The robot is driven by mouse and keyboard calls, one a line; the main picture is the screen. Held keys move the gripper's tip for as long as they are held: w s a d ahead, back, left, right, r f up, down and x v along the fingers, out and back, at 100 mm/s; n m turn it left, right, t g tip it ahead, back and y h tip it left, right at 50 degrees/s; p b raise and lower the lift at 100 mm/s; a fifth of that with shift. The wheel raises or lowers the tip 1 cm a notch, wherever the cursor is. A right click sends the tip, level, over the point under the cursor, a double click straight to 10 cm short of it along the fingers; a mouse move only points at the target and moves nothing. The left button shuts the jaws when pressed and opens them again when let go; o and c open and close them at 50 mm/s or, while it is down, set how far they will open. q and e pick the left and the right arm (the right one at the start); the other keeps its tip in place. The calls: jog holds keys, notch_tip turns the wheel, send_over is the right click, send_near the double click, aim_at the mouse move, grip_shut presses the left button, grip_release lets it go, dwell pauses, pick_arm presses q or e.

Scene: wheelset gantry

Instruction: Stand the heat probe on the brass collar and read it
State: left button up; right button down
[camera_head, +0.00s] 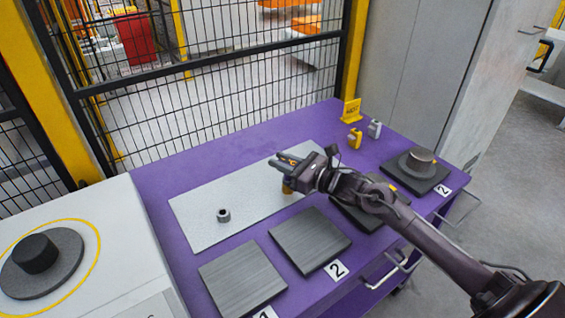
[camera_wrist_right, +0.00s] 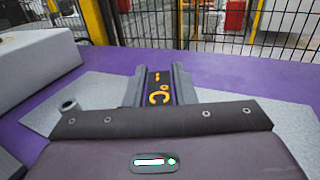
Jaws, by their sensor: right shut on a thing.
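My right gripper (camera_head: 289,160) is shut on the heat probe, a dark body with an orange "°C" mark, seen between the fingers in the right wrist view (camera_wrist_right: 159,90). In the head view only a bit of orange on the heat probe (camera_head: 290,159) shows between the fingers. A brass-coloured piece, which looks like the brass collar (camera_head: 287,187), shows just below the gripper on the pale grey mat (camera_head: 190,209). The gripper partly hides it, and I cannot tell whether the probe touches it. My left gripper is out of view.
A dark grey collar (camera_head: 223,215) stands on the mat, left of the gripper. Dark square plates (camera_head: 310,240) line the purple table's (camera_head: 170,175) front; the right one bears a round part (camera_head: 418,162). A yellow sign (camera_head: 351,110) stands at the back, before the mesh fence.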

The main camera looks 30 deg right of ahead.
jog(key=shift+f, duration=0.35)
jog(key=shift+f, duration=0.1)
jog(key=c, duration=1.6)
grip_release()
jog(key=shift+c, duration=0.2)
jog(key=o, duration=0.4)
jog(key=shift+o, duration=0.2)
